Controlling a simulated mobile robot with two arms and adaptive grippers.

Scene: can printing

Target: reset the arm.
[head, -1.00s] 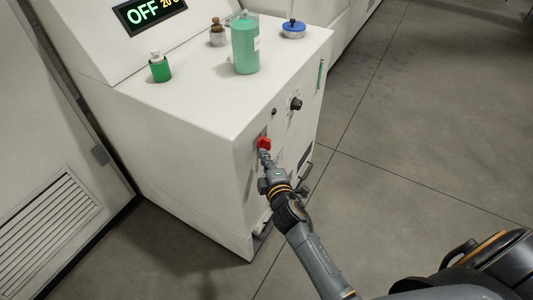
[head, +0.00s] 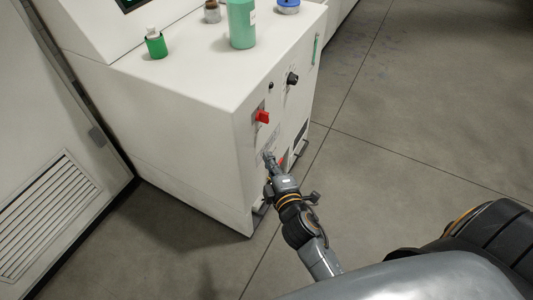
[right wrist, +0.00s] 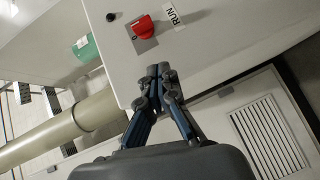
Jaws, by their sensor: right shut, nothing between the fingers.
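My right gripper (head: 269,158) is shut and empty in the head view, a little below the red switch (head: 262,116) on the front of the white machine (head: 180,90). The right wrist view shows its fingertips (right wrist: 158,72) together, apart from the red switch (right wrist: 143,27), which has a grey plate behind it. A label reading RUN (right wrist: 172,14) is beside the switch. My left gripper is not in view.
A green capped bottle (head: 156,43), a larger green bottle (head: 241,24) and a blue-lidded jar (head: 288,5) stand on the machine top. A black knob (head: 292,78) is on its front. A vented panel (head: 50,215) stands at left. Open grey floor (head: 420,120) is at right.

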